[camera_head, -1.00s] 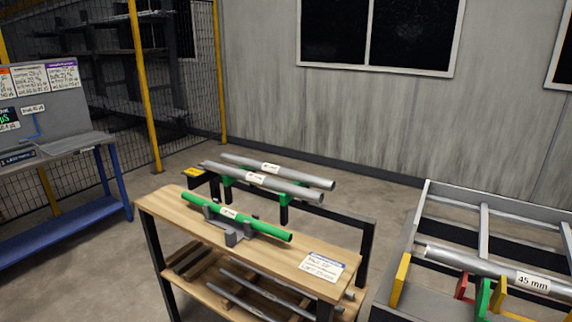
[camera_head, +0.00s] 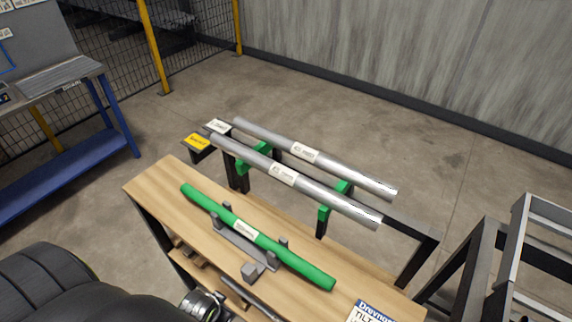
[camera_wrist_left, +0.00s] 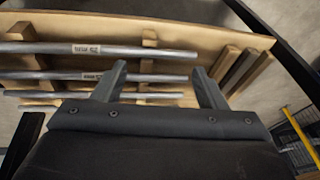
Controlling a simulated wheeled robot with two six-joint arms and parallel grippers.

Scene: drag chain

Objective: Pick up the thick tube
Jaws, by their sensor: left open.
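A green tube (camera_head: 255,237) lies in a grey cradle (camera_head: 252,271) on the wooden bench top (camera_head: 165,185). Two thick grey tubes, a rear one (camera_head: 310,155) and a front one (camera_head: 290,181), rest side by side on green supports of a black rack behind the bench. Each carries a white label, too small to read. In the left wrist view, my left gripper (camera_wrist_left: 162,82) has its two fingers apart and empty. It faces several thinner grey tubes (camera_wrist_left: 120,49) on a wooden shelf. I cannot see my right gripper.
A blue workbench (camera_head: 70,195) stands at the left. A grey metal frame (camera_head: 530,255) stands at the right. A white sign (camera_head: 372,312) lies at the bench's near right end. Open floor lies behind the rack.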

